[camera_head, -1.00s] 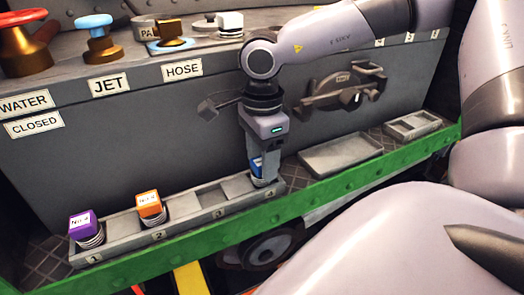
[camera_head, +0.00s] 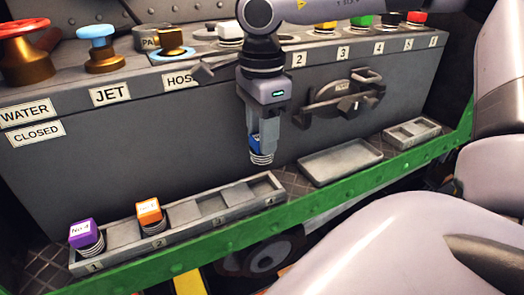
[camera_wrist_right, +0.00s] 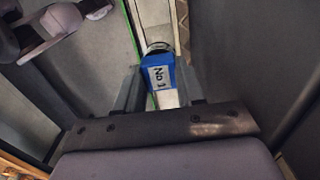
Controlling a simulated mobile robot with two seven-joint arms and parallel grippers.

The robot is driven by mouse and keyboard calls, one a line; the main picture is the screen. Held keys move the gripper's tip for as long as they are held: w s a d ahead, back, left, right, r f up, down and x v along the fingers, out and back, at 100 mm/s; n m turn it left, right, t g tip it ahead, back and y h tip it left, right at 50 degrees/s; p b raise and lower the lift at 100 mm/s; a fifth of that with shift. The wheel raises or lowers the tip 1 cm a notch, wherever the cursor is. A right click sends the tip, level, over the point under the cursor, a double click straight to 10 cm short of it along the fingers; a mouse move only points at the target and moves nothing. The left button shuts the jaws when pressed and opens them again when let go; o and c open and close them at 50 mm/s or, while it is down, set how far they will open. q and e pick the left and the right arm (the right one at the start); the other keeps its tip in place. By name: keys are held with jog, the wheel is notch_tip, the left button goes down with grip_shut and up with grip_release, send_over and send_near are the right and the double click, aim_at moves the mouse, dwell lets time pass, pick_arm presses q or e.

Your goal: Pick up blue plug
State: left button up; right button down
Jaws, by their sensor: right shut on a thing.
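The blue plug (camera_head: 259,150) is held in my right gripper (camera_head: 263,142), its threaded silver end hanging down, in the air above slot 4 of the numbered grey rack (camera_head: 192,232). In the right wrist view the blue plug (camera_wrist_right: 158,78) shows a white label between the two fingers of the right gripper (camera_wrist_right: 157,90). The gripper is shut on it. The purple plug (camera_head: 85,235) stands in slot 1 and the orange plug (camera_head: 150,214) in slot 2. Slots 3 and 4 show empty. My left gripper is not in view.
An empty grey tray (camera_head: 340,162) and a smaller divided tray (camera_head: 412,132) lie right of the rack. A green edge rail (camera_head: 330,182) runs in front. The panel top carries a red valve (camera_head: 25,45), a blue JET knob (camera_head: 100,48) and coloured plugs at right.

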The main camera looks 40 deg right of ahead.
notch_tip(320, 180, up, 21)
jog(key=p, duration=0.2)
jog(key=shift+p, duration=0.3)
jog(key=shift+f, duration=0.1)
